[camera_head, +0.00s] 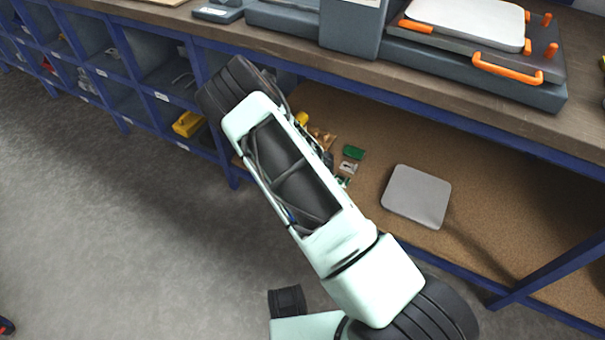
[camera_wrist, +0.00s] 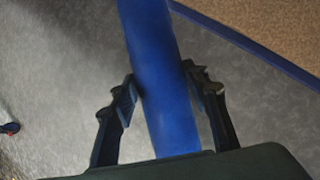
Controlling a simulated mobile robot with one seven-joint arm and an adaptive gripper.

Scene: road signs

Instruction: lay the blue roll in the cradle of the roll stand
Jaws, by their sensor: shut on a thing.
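The blue roll (camera_wrist: 158,50) is a long, plain blue cylinder in the wrist view. It runs from the top edge down to the dark gripper body, leaning slightly. My gripper (camera_wrist: 162,84) is shut on it, with one dark finger on each side. The roll's upper end is outside the wrist view. Below the roll I see grey floor, and a blue shelf edge at the upper right. In the head view my arm hides the gripper, and I cannot make out the roll. I cannot identify the roll stand in either view.
A workbench (camera_head: 290,47) with grey machines and orange handles runs along the back. Its lower shelf (camera_head: 500,215) holds a grey square pad (camera_head: 417,196) and small parts. Blue cubbies (camera_head: 108,62) stand at left, with a yellow item (camera_head: 187,123).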

